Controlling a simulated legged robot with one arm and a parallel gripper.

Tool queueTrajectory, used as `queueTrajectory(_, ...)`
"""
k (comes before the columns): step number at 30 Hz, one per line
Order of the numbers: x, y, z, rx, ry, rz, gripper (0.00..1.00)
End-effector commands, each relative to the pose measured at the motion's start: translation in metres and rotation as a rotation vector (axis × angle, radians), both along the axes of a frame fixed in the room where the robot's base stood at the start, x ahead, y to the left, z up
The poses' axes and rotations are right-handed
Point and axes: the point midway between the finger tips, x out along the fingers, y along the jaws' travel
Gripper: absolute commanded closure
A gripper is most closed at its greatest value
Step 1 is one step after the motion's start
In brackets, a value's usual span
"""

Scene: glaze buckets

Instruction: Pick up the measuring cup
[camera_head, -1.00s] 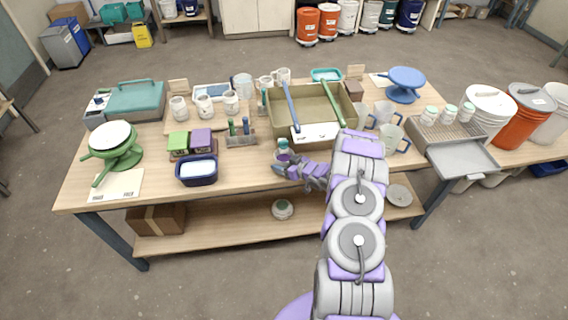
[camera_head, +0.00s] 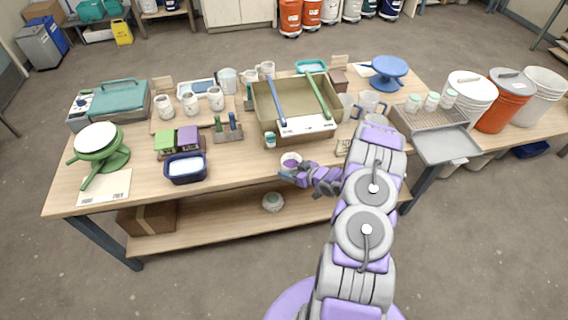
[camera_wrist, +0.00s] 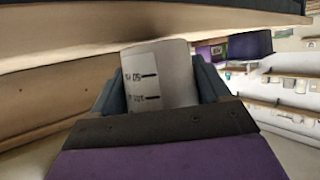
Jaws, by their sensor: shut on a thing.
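The measuring cup (camera_wrist: 158,77) is pale and see-through, with dark graduation marks on a white patch, and stands between my fingers in the wrist view. My gripper (camera_head: 291,174) is shut on it at the table's front edge. In the head view the cup (camera_head: 291,159) shows as a pale rim with purple inside, just beyond my fingertips. My gripper (camera_wrist: 158,85) hides the cup's lower part in the wrist view. I cannot tell from the head view how far the cup is above the tabletop.
An olive tray (camera_head: 262,113) with a blue and a green tool stands behind the cup. A navy tub (camera_head: 186,168) is farther left. Clear cups (camera_head: 371,102) stand at right. Bare tabletop (camera_head: 235,172) lies left of my gripper.

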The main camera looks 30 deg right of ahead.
Motion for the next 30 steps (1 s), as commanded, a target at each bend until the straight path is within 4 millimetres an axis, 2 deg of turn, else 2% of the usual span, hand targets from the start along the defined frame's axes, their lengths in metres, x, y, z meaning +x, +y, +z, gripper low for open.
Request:
queueTrajectory(15,-0.052,-0.019,0.001,0.0,0.001,-0.001,0.65)
queueTrajectory(30,-0.074,-0.027,0.0,-0.001,0.001,0.0,0.65)
